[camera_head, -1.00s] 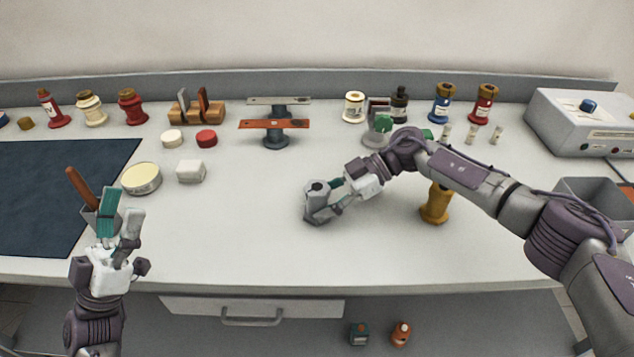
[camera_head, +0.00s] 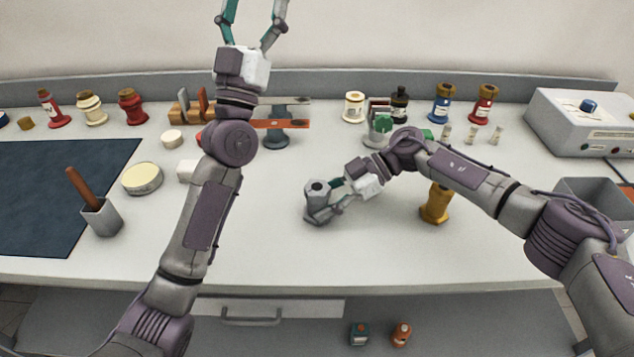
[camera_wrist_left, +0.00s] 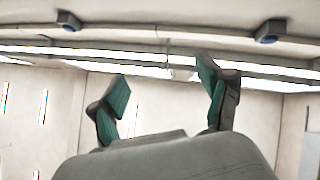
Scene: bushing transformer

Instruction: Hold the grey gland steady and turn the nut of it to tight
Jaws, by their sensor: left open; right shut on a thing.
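The grey gland (camera_head: 317,203) stands on the worktop near the middle of the head view. Its top with a dark opening faces up. My right gripper (camera_head: 335,197) is shut on it from the right side. The fingers hide part of the gland, and I cannot make out the nut apart from the body. My left gripper (camera_head: 252,22) is raised high above the back of the bench, open and empty, pointing up. In the left wrist view its two green-padded fingers (camera_wrist_left: 165,100) are spread apart with only ceiling and wall behind them.
A yellow fitting (camera_head: 436,204) stands right of the gland, under my right arm. A grey cup with a brown handle (camera_head: 102,217) stands left, beside a dark mat (camera_head: 50,190). Bottles line the back. A control box (camera_head: 575,122) is back right. The front middle worktop is clear.

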